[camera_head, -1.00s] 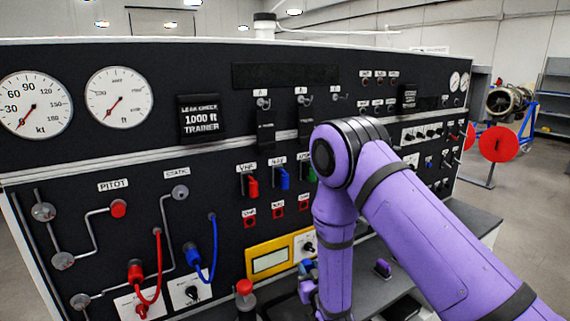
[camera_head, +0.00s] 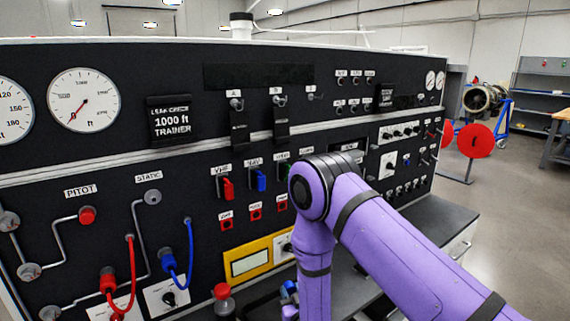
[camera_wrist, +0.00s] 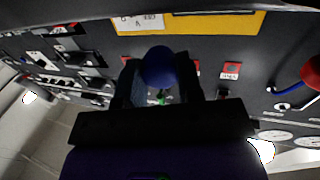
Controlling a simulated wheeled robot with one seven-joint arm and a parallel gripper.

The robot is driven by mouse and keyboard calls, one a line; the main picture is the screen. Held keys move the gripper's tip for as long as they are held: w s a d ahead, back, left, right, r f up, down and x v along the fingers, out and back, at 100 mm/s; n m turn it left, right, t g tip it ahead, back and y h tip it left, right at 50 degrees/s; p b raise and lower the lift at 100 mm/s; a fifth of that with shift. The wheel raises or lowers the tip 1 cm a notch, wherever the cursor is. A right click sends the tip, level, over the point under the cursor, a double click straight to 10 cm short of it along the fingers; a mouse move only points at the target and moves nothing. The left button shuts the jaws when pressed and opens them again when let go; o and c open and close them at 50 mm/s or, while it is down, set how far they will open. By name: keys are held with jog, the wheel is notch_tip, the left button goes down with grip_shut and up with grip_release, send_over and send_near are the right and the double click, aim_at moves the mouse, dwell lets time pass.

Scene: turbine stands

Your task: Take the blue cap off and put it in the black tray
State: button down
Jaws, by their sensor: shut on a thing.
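My gripper (camera_wrist: 162,88) is shut on a round blue cap (camera_wrist: 159,66), which sits between its two dark fingers in the wrist view. In the head view, a bit of blue (camera_head: 289,288) shows at my gripper, low in the picture beside my purple forearm. The cap is held clear of the panel as far as I can see, but its exact distance is hard to tell. I cannot make out the black tray with certainty; my arm covers part of the counter.
The black instrument panel (camera_head: 130,225) stands close behind my gripper, with red and blue hoses (camera_head: 189,262). A red-topped bottle (camera_head: 222,298) stands left of my gripper. The grey counter (camera_head: 432,216) is clear at the right. A red disc stand (camera_head: 474,144) is beyond.

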jog(key=c, duration=0.7)
grip_release()
jog(key=v, duration=1)
jog(key=shift+s, duration=0.4)
jog(key=shift+d, duration=0.1)
